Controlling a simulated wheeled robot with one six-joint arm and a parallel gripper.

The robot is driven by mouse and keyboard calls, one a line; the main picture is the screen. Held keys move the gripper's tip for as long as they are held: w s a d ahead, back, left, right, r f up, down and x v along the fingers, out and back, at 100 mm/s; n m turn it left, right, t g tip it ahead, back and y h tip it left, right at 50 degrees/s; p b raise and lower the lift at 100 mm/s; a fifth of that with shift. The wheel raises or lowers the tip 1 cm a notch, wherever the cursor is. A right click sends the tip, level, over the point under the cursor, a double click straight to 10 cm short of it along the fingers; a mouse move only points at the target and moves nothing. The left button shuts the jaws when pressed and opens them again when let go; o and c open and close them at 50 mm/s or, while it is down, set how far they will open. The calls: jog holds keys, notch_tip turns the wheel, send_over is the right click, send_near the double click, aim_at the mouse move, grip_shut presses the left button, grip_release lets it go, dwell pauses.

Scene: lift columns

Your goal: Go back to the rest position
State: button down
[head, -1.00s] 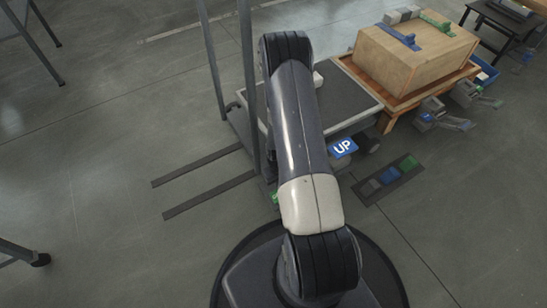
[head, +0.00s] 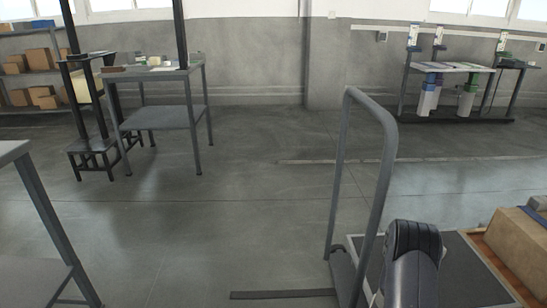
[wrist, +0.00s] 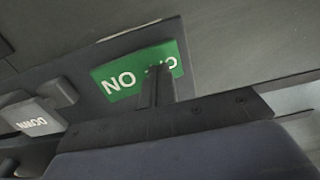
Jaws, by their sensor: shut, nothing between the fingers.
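My gripper (wrist: 158,88) shows in the wrist view as two dark fingers set together with nothing between them. It is in front of a green label (wrist: 120,80) with white letters starting "NO"; the fingers cover part of the rest. A grey pedal-like block (wrist: 35,117) marked "DOWN", seen upside down, is to the left. I cannot tell whether the fingers touch anything. In the head view only an upper part of my arm shows at the lower right; my gripper is out of that view.
A lift cart with a tall grey handle (head: 384,165) and dark deck (head: 462,262) stands beside my arm. A grey table (head: 165,115) stands back left, a workbench (head: 455,68) back right. The middle floor is open.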

notch_tip(320, 180, up, 11)
jog(key=s+p, duration=0.1)
jog(key=p, duration=0.6)
jog(key=shift+s+a+r, duration=0.15)
jog(key=shift+s+r, duration=0.05)
jog(key=shift+s, duration=0.15)
dwell(0.6)
